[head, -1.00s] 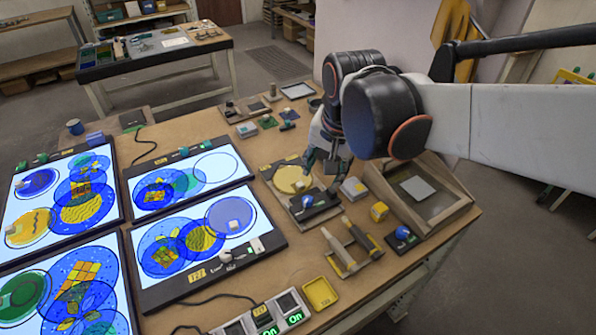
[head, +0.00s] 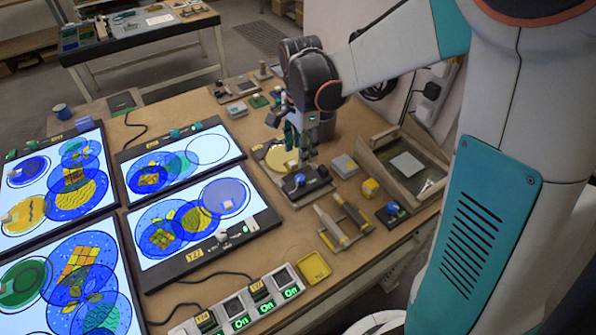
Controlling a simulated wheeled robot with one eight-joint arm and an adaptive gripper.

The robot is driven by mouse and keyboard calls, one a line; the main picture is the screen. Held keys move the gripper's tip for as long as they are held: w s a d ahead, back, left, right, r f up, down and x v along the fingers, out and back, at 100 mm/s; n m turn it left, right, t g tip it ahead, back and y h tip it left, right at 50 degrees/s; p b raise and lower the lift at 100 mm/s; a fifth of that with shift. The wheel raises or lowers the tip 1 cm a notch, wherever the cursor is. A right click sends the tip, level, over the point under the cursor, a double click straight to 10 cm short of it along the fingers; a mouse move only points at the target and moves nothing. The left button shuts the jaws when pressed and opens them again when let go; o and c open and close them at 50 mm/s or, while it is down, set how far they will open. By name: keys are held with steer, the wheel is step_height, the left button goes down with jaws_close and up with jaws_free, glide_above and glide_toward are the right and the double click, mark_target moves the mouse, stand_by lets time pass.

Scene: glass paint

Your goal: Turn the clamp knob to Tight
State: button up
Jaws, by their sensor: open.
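My gripper (head: 301,158) is open and points down over the right part of the workbench (head: 364,252). Its fingertips are just behind and above a low black fixture (head: 318,184) with a small blue-and-pale knob (head: 299,180) on top, which looks like the clamp knob. I cannot tell whether the fingers touch the knob. Any Tight marking is too small to read. A second small dark fixture with a blue knob (head: 392,209) stands farther right and nearer the front.
A yellow disc (head: 277,158) lies left of the gripper. A grey block (head: 344,165), a yellow cube (head: 370,187) and a wooden tilted frame (head: 440,196) stand to the right. Lit panels (head: 150,250) fill the left. A yellow tray (head: 315,266) is near the front.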

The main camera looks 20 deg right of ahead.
mark_target(300, 178)
step_height(300, 178, down, 10)
steer(key=b, duration=0.3)
steer(key=shift+f, duration=0.25)
steer(key=shift+c, duration=0.5)
jaws_close()
